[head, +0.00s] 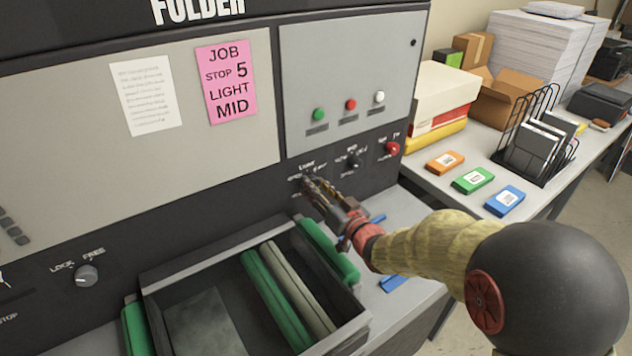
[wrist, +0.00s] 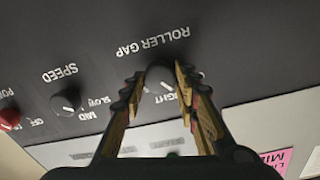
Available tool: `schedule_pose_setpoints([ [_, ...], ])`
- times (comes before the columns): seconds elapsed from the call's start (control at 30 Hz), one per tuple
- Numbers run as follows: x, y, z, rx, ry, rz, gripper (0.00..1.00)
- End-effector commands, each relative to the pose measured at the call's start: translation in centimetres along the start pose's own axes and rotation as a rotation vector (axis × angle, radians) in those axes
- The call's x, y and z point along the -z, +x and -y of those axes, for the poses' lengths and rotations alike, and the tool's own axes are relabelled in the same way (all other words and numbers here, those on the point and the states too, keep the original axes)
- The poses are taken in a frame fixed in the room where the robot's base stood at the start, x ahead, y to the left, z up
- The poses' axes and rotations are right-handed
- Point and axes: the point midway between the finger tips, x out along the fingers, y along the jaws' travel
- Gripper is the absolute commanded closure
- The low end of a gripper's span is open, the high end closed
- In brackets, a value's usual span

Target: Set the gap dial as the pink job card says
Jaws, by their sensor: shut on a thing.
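The pink job card (head: 227,82) on the machine's front reads JOB, STOP 5, LIGHT, MID; its corner shows in the wrist view (wrist: 276,163). The gap dial (wrist: 160,77), a dark knob labelled ROLLER GAP, appears upside down in the wrist view. My gripper (wrist: 159,80) is shut on this dial, one finger on each side. In the head view my gripper (head: 311,184) covers most of the dial.
The speed dial (head: 353,161) and a red power knob (head: 392,149) sit to the right on the same panel. A tray with rollers (head: 160,282) juts out below my arm. A lock dial (head: 87,276) is at left. Coloured blocks (head: 473,180) lie on the right table.

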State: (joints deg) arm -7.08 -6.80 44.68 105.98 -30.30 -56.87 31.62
Motion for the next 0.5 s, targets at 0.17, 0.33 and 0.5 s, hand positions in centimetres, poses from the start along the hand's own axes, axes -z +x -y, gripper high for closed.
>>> schedule_pose_setpoints([
  [0.17,0.23,-0.01,-0.01,0.000,0.167,0.008,0.94],
  [0.33,0.23,-0.01,-0.05,0.000,0.318,0.014,0.94],
  [0.5,0.21,-0.01,-0.07,0.001,0.446,0.018,0.94],
])
